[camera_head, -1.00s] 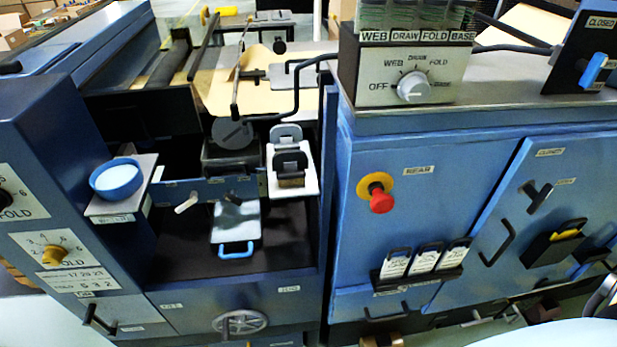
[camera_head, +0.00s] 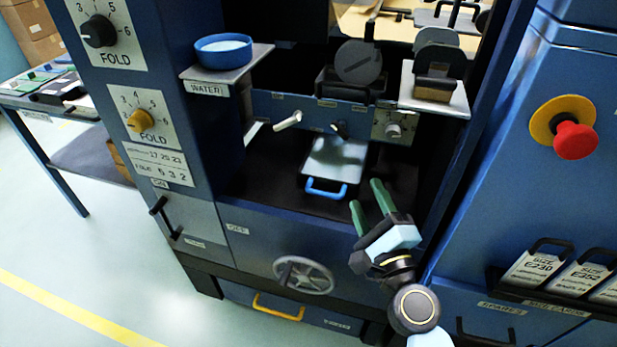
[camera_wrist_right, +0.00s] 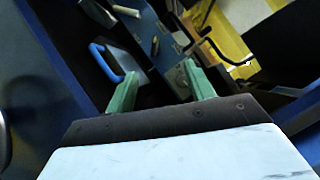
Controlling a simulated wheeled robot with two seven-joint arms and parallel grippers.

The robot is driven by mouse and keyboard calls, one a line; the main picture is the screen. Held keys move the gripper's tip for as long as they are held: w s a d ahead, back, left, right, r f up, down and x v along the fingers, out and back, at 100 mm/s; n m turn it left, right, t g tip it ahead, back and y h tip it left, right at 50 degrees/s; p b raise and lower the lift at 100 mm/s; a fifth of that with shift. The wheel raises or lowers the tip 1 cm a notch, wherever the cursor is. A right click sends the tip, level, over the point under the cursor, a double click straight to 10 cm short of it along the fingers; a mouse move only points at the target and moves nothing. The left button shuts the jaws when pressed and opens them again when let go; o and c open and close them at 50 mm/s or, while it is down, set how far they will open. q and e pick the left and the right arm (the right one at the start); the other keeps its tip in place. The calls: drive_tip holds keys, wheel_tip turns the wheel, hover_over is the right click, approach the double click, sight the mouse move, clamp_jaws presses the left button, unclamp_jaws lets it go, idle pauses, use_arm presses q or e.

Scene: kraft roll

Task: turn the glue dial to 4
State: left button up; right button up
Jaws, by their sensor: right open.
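A small grey dial (camera_head: 394,130) sits on a pale scale plate on the back panel of the machine's dark bay. Its label and numbers are too small to read, so I cannot confirm it is the glue dial. My right gripper (camera_head: 366,194) is open and empty, with green fingers, in front of the bay, lower than the dial and apart from it. In the right wrist view, the open fingers (camera_wrist_right: 160,70) point into the bay, and the pale dial plate (camera_wrist_right: 178,78) shows partly behind them. My left gripper is not in view.
A tray with a blue handle (camera_head: 326,188) lies in the bay beside my fingers. A water dish (camera_head: 223,50) is at upper left, and a white shelf with a block (camera_head: 436,92) overhangs right of centre. A red stop button (camera_head: 575,140) is on the right cabinet.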

wheel_tip(320, 180, up, 3)
drive_tip(key=w+d+m+t+h, duration=0.1)
drive_tip(key=w+d+m+h, duration=0.15)
drive_tip(key=m, duration=0.45)
use_arm(q)
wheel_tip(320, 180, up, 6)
drive_tip(key=b, duration=0.5)
use_arm(e)
drive_tip(key=m+g+h, duration=0.3)
drive_tip(key=m+h, duration=0.3)
drive_tip(key=m, duration=0.8)
approach(393, 137)
drive_tip(key=a+x, duration=0.1)
drive_tip(key=x, duration=0.5)
drive_tip(key=d+b+x, duration=0.1)
drive_tip(key=x, duration=0.1)
drive_tip(key=shift+w, duration=0.1)
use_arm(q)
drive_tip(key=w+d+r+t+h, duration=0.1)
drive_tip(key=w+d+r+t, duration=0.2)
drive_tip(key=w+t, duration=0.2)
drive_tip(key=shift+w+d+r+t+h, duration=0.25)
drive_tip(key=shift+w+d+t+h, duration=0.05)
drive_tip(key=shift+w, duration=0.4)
use_arm(e)
drive_tip(key=shift+w+d, duration=0.1)
drive_tip(key=shift+w, duration=0.25)
drive_tip(key=shift+c, duration=0.3)
drive_tip(key=c, duration=0.9)
